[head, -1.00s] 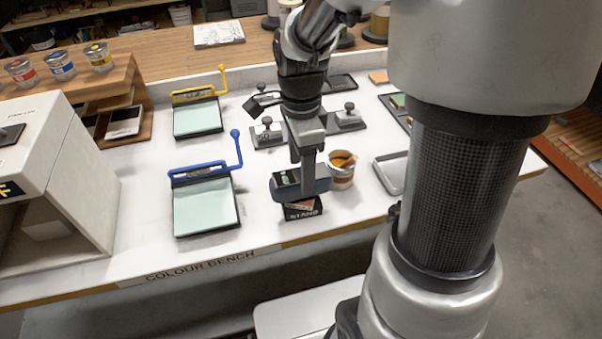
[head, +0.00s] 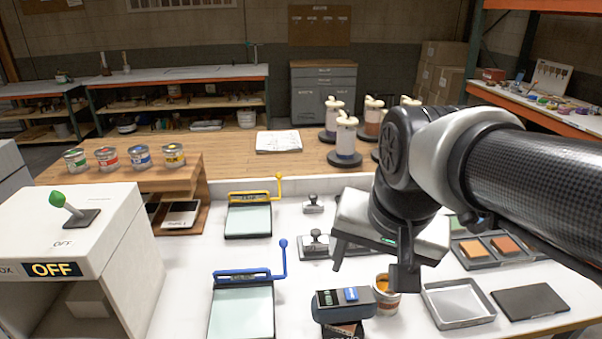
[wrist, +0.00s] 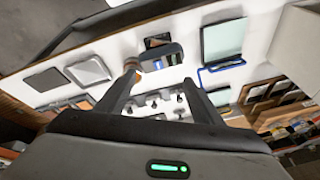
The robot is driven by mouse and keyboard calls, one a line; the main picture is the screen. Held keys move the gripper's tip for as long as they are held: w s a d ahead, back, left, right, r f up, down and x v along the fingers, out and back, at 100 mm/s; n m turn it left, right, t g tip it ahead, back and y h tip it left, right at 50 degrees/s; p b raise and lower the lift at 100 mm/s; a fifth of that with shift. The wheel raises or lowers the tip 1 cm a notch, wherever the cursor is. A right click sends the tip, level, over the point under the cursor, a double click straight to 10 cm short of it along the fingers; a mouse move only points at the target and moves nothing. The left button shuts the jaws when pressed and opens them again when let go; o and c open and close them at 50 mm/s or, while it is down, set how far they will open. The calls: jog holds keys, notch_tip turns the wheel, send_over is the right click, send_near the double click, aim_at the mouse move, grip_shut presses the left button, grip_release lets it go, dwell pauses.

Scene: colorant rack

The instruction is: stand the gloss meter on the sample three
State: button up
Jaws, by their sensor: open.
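The wrist view shows the meter (wrist: 161,57) beyond my spread fingers (wrist: 159,80).
An open can (head: 385,297) stands close to the meter's right. A blue-handled drawdown board (head: 242,310) lies left. A grey tray (head: 458,303), a dark plate (head: 530,301) and a swatch tray (head: 480,264) lie right. A light booth (head: 75,245) blocks the left.

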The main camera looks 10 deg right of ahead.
jog(key=s+n, duration=0.1)
jog(key=s+n+t, duration=0.1)
jog(key=n, duration=0.1)
jog(key=s+n, duration=0.1)
jog(key=n, duration=0.1)
jog(key=shift+r, duration=0.25)
